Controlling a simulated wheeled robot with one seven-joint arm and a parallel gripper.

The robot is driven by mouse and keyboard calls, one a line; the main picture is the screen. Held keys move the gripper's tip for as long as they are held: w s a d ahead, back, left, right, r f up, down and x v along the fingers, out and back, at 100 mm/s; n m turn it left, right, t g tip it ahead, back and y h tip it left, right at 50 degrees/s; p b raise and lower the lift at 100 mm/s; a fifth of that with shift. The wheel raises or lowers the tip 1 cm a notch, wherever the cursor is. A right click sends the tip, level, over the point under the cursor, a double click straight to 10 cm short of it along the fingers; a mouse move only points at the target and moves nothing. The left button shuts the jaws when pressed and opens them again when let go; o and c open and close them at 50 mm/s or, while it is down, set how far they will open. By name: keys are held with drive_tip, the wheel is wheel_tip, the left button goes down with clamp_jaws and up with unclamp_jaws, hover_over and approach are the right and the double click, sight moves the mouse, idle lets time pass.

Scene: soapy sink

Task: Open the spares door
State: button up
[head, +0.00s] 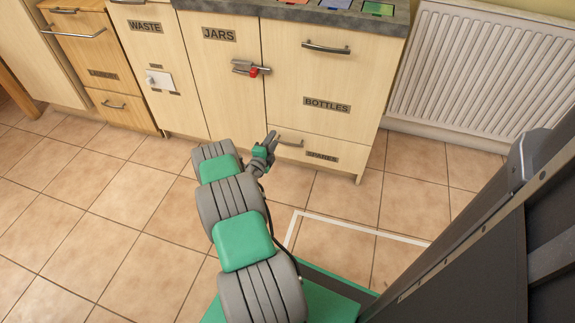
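The spares door (345,158) is the low panel at the bottom of the right cabinet, under the bottles front. It looks closed, flush with the fronts around it. Its short metal bar handle (292,144) is at its upper left. My gripper (271,138) is low in front of the cabinet, just left of this handle in the picture. It appears very close to the handle's left end, but I cannot tell whether they touch. The fingers are small and seen from behind, so their opening is unclear.
The bottles front (330,80) is above, and the jars door (225,85) with a red-knobbed latch (252,70) is to the left. The waste door (150,50) is further left. A white radiator (480,75) hangs at right. The tiled floor (130,215) is clear.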

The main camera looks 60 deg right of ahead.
drive_tip(key=s+f+b, duration=0.2)
drive_tip(key=s+f, duration=0.2)
drive_tip(key=f, duration=0.4)
drive_tip(key=d+t+b, duration=0.1)
drive_tip(key=d+b, duration=0.2)
drive_tip(key=d, duration=0.3)
drive_tip(key=shift+w+d+f+m+h, duration=0.15)
drive_tip(key=shift+w+d+m+h, duration=0.15)
drive_tip(key=shift+w+d+m, duration=0.1)
drive_tip(key=shift+c, duration=0.3)
clamp_jaws()
